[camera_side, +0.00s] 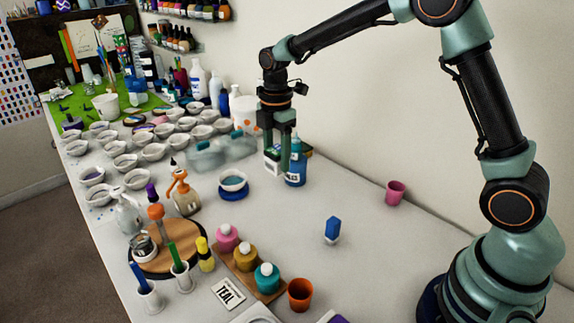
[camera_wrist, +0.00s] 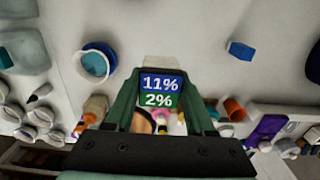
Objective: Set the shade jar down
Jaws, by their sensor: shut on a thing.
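My gripper (camera_side: 283,168) is shut on a small pale jar (camera_side: 271,160). In the side view the jar is mostly hidden by the fingers. In the wrist view the jar (camera_wrist: 160,62) sits between the fingers of my gripper (camera_wrist: 161,88), with a blue "11%" label and a green "2%" label facing the camera. It looks upright, at the back right of the table beside a blue bottle (camera_side: 296,173). I cannot tell whether its base touches the table.
A blue block-like item (camera_side: 332,229) and pink cup (camera_side: 396,193) stand right, with clear table between.

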